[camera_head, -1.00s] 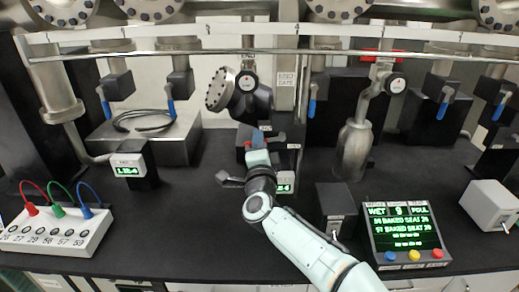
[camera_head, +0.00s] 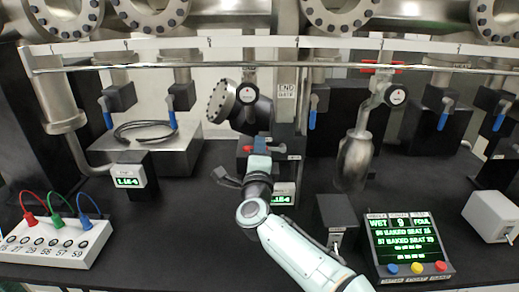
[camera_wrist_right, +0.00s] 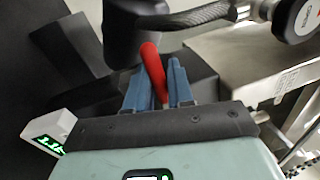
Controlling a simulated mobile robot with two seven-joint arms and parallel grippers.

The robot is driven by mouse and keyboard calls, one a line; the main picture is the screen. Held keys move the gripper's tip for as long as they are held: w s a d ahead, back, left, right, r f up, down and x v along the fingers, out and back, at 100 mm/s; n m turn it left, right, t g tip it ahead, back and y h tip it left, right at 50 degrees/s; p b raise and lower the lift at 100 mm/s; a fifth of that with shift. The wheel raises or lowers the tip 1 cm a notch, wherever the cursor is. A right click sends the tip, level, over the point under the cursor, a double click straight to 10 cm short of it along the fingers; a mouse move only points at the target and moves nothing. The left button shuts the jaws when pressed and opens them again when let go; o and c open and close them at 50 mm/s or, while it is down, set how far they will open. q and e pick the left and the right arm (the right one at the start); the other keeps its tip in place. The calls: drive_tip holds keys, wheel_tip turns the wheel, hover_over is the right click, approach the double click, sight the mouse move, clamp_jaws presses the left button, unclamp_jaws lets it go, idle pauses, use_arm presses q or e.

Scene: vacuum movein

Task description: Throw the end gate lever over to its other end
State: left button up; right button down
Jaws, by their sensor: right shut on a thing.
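The end gate lever has a red handle (camera_wrist_right: 154,68) that shows in the right wrist view. It stands between the two blue fingers of my right gripper (camera_wrist_right: 157,84), which is shut on it. In the head view the red handle (camera_head: 247,150) shows as a small patch at my right gripper (camera_head: 257,146), below the END GATE sign (camera_head: 286,90) on the steel column. The lever's pivot is hidden behind my gripper and the dark housing. My left gripper is in neither view.
A flanged valve with a gauge (camera_head: 240,103) is just above my right gripper. A small readout box (camera_head: 282,194) and a dark box (camera_head: 337,217) stand close to my right arm. A scoreboard display (camera_head: 405,240) is at right.

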drive_tip(key=shift+s+d+r, duration=0.1)
drive_tip(key=shift+s+r, duration=0.05)
drive_tip(key=shift+r, duration=0.6)
drive_tip(key=c, duration=1.2)
unclamp_jaws()
drive_tip(key=shift+f, duration=0.1)
drive_tip(key=shift+f, duration=0.1)
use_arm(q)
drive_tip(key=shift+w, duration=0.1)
use_arm(e)
drive_tip(key=shift+f, duration=0.1)
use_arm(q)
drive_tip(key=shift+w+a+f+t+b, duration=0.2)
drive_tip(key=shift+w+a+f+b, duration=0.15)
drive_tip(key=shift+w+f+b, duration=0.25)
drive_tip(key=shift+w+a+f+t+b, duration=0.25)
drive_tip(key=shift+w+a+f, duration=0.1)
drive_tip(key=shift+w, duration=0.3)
use_arm(e)
drive_tip(key=s+f, duration=0.2)
drive_tip(key=s, duration=1.1)
drive_tip(key=shift+a+f, duration=0.2)
drive_tip(key=shift+f, duration=0.15)
drive_tip(key=shift+w, duration=0.1)
